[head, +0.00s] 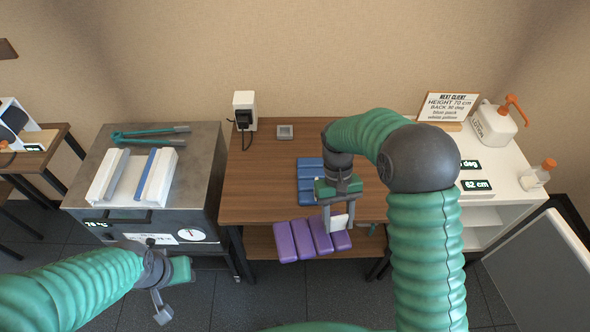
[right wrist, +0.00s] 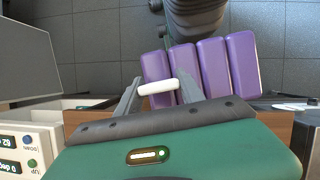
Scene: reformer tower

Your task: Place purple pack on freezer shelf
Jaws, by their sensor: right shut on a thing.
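The purple pack (head: 303,240), made of several padded segments, hangs in front of the wooden table. It also shows in the right wrist view (right wrist: 205,70). My right gripper (head: 338,220) is shut on the pack's white handle-like part (right wrist: 158,87), which lies between the fingers. My left gripper (head: 161,302) is at the lower left, in front of the grey metal cabinet and away from the pack. Its fingers are too unclear to tell whether it is open.
A blue pack (head: 309,178) lies on the wooden table (head: 256,200), which has a lower shelf (head: 262,243). A grey metal cabinet (head: 190,195) with a gauge stands left. A white unit (head: 510,200) with open shelves and a dark-grey panel (head: 545,270) stand right.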

